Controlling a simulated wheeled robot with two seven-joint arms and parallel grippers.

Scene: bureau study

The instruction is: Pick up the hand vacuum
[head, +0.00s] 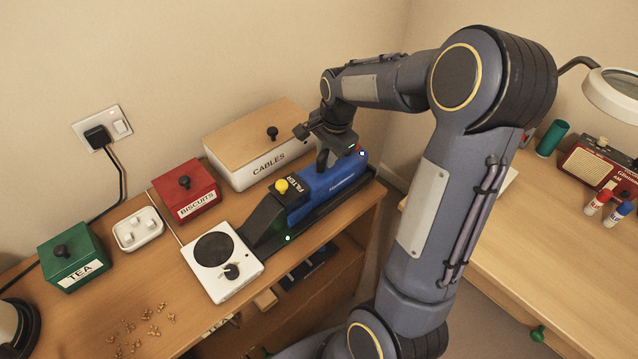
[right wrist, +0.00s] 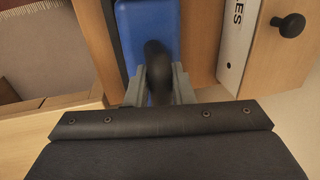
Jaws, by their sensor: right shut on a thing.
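The hand vacuum (head: 322,187) is blue with a black nozzle, a yellow button and a label reading FILTER. It lies along a black dock or tray (head: 312,218) at the right end of the wooden counter. My right gripper (head: 328,160) reaches down from above and is shut on the vacuum's dark handle. In the right wrist view the black handle (right wrist: 157,70) sits between the two grey fingers (right wrist: 158,85), with the blue body beneath. I cannot tell whether the vacuum is lifted clear of the dock. My left gripper is not in view.
A white CABLES box (head: 240,165) stands close behind the vacuum. A white hotplate (head: 245,280) is left of its nozzle. Crumbs (head: 150,325) lie at the front.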

